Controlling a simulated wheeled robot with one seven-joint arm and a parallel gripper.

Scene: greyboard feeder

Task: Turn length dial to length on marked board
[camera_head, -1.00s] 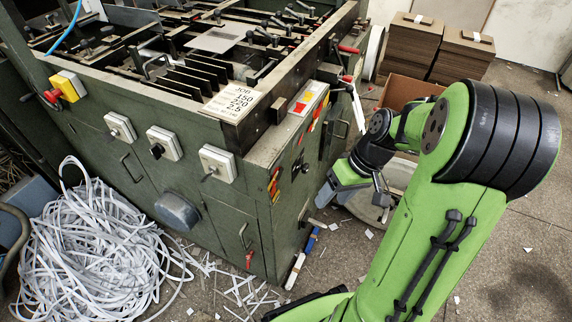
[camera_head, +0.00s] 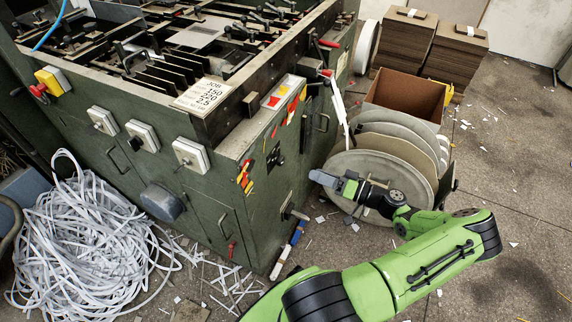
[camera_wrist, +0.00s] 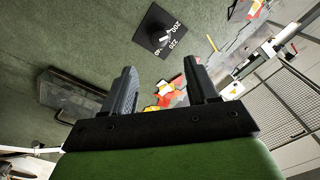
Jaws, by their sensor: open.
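The length dial (camera_wrist: 158,29) shows in the wrist view as a black square plate with white numbers, among them 200 and 220, and a small knob with a pale mark. Which number the knob points to is too small to tell. In the head view the dial (camera_head: 274,157) is a small dark square on the machine's right face. A white job card (camera_head: 203,95) on the machine's top corner reads JOB, 150, 220, 2.5. My gripper (camera_wrist: 161,70) is open and empty, apart from the dial. In the head view my gripper (camera_head: 318,177) is right of and slightly below the dial.
The green machine (camera_head: 215,205) carries coloured stickers and a control panel (camera_head: 285,92) near the dial. Large grey reels (camera_head: 375,175) and an open carton (camera_head: 405,95) stand behind my arm. A tangle of white strips (camera_head: 85,240) lies on the floor at left.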

